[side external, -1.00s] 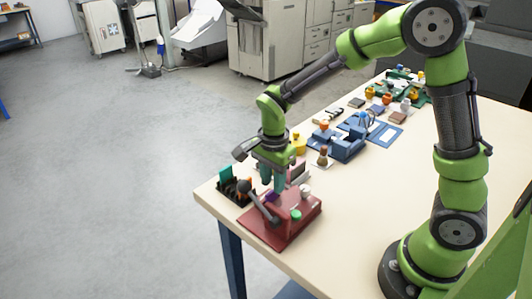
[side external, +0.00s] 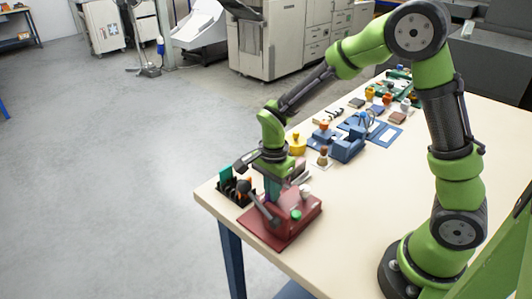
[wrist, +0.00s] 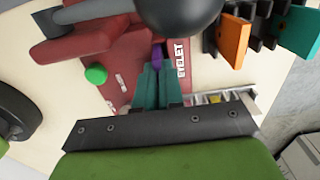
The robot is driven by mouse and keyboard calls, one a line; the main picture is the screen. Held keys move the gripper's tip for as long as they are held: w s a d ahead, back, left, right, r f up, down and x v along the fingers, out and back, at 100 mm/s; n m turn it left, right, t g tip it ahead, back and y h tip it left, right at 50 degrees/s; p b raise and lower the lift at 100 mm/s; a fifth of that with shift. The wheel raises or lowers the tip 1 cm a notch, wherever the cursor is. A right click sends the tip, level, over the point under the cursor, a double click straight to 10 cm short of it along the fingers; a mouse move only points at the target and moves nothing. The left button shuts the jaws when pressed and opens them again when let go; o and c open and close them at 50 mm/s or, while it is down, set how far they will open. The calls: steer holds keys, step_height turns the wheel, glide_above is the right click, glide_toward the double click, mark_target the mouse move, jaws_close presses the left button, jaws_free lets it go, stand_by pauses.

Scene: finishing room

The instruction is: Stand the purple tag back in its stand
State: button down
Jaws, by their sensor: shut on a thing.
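The purple tag (wrist: 157,57) shows as a small purple piece between my teal fingertips in the wrist view, over the red eyelet press. My gripper (wrist: 158,74) is shut on it; the fingers hide much of the tag. In the side view my gripper (side external: 272,190) is low, right at the red press (side external: 285,222). I cannot tell whether the tag touches the press. The black slotted stand (side external: 236,191) is just left of the gripper. In the wrist view the stand (wrist: 262,22) is at upper right, holding an orange tag (wrist: 232,40) and a teal tag (wrist: 299,30).
The press has a dark lever with a round knob (wrist: 180,12) close to my fingers, and a green button (wrist: 96,74). A light tray with small parts (wrist: 222,98) is beside my gripper. A blue device (side external: 348,147) and several small items stand farther along the table.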

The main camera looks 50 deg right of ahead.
steer(key=shift+r, duration=3.75)
steer(key=w+a+f, duration=0.1)
steer(key=w+a, duration=0.1)
steer(key=w, duration=1)
steer(key=shift+d+f, duration=0.1)
steer(key=shift+f, duration=2.7)
steer(key=shift+f, duration=0.65)
steer(key=c, duration=1.5)
jaws_free()
steer(key=shift+c, duration=0.2)
